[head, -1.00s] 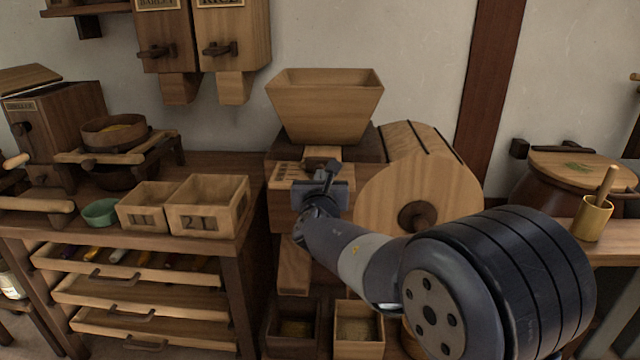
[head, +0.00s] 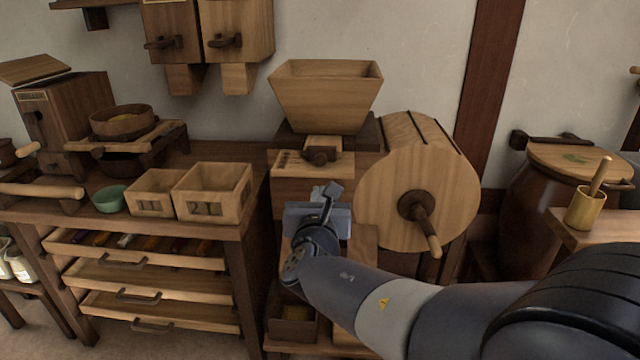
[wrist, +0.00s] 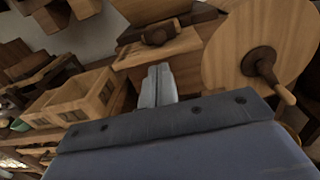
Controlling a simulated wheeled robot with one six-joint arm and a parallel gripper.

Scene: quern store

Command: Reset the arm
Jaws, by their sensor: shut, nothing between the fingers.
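My gripper (head: 328,194) is in front of the wooden mill in the head view, with my arm reaching in from the lower right. In the wrist view, its fingers (wrist: 158,72) are together with nothing between them. It points toward the mill's front, below the dark knob (head: 320,155). The hopper (head: 326,95) stands on top of the mill. The round wooden drum (head: 384,190) with its crank (head: 427,229) is just right of my gripper; the crank handle points down and right. My gripper appears apart from the drum.
Two wooden boxes (head: 213,208) and a green bowl (head: 109,199) stand on the left bench, above several open drawers. A lidded barrel (head: 533,205) and a cup with a pestle (head: 585,208) stand at the right. Bins hang on the wall above left.

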